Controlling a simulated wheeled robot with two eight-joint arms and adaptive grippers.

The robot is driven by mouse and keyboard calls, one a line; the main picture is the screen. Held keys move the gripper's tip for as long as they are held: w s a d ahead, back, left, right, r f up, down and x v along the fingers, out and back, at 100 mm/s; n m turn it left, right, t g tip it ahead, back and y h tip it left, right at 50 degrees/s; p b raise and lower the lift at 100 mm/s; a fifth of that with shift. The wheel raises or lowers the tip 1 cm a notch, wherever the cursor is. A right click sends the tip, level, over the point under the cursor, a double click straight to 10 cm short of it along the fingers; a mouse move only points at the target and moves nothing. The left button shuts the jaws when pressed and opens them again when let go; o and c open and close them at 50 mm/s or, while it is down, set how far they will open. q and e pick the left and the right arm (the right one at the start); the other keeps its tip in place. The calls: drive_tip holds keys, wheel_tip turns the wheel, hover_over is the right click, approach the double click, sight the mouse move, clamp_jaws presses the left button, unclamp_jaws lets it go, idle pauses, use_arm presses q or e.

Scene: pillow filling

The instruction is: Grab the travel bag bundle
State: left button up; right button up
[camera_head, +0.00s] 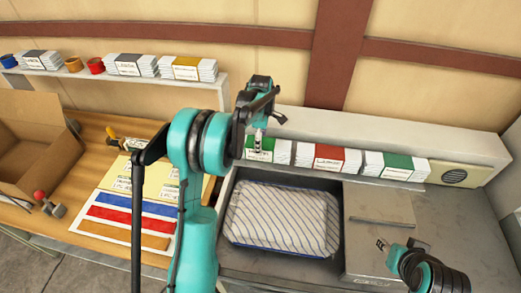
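Bundles of flat white packs with coloured bands stand on the ledge behind the metal workstation: a green-banded bundle (268,148), a red-banded bundle (327,158) and another green-banded bundle (397,166). Their labels are too small to read, so I cannot tell which is the travel bag bundle. My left gripper (256,143) points down at the left end of the nearest green-banded bundle, and overlaps it in the picture. Whether it touches or grips it, I cannot tell. My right gripper (382,244) is low at the right, over the metal surface, apart from the bundles; its fingers are small.
A striped pillow (283,217) lies in the recessed metal tray (231,190). More bundles and tape rolls stand on the left shelf (150,84). A cardboard box (35,140) and coloured strips (125,222) are on the wooden table (95,127). The metal surface at right is mostly clear.

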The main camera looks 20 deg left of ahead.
use_arm(q)
drive_tip(key=f, duration=0.4)
drive_tip(key=shift+s+f+b, duration=0.15)
drive_tip(key=shift+s+b, duration=0.1)
drive_tip(key=shift+b, duration=0.15)
drive_tip(key=c, duration=1.6)
drive_tip(key=shift+c, duration=0.2)
